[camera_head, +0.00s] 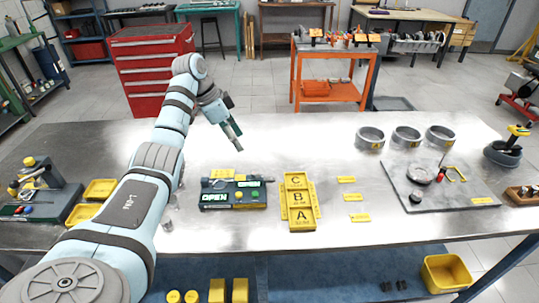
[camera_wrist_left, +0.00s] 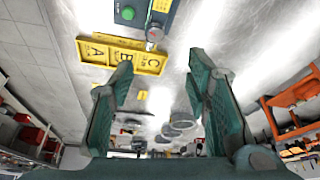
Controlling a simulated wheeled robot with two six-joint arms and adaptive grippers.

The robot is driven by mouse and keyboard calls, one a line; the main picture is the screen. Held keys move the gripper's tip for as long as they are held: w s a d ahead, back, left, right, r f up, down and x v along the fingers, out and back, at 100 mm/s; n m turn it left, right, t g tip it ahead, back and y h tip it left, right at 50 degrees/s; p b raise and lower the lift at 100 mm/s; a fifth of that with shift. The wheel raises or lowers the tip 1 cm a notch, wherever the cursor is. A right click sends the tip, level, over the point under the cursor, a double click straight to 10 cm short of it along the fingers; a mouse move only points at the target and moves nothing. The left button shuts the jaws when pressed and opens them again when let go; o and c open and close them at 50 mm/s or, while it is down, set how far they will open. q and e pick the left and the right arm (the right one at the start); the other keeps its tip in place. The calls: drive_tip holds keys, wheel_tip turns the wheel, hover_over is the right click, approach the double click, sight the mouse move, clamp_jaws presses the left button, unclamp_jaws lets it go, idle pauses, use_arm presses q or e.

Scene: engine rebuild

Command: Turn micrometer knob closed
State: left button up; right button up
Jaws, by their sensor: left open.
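A dark station (camera_head: 222,199) on the bench shows glowing green "OPEN" displays. A dark bar with silver parts (camera_head: 222,184) lies along its back and looks like the micrometer, but its knob is too small to make out. In the left wrist view, part of the station shows at the top edge, with a green button (camera_wrist_left: 127,13) and a round silver end (camera_wrist_left: 154,34). My left gripper (camera_head: 237,134) is above the bench, behind the station and apart from it. In the wrist view its fingers (camera_wrist_left: 160,78) are spread with nothing between them. My right gripper is not in view.
A yellow A-B-C tray (camera_head: 300,221) stands right of the station. Several grey rings (camera_head: 370,138) and a grey plate (camera_head: 425,204) lie farther right. Yellow trays (camera_head: 100,188) and a dark fixture (camera_head: 45,190) are at left. The bench behind the station is clear.

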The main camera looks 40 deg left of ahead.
use_arm(q)
drive_tip(key=f, duration=0.2)
approach(255, 170)
drive_tip(key=f, duration=0.1)
drive_tip(key=d+f, duration=0.1)
drive_tip(key=shift+s+d+f, duration=0.15)
drive_tip(key=shift+s+f, duration=0.25)
drive_tip(key=x, duration=0.3)
drive_tip(key=w+b+x, duration=0.1)
drive_tip(key=x, duration=0.2)
drive_tip(key=shift+w+r, duration=0.1)
drive_tip(key=shift+r, duration=0.1)
drive_tip(key=shift+w+f, duration=0.2)
drive_tip(key=shift+f, duration=0.05)
drive_tip(key=shift+s+r, duration=0.2)
drive_tip(key=shift+s, duration=0.25)
drive_tip(key=c, duration=0.3)
clamp_jaws()
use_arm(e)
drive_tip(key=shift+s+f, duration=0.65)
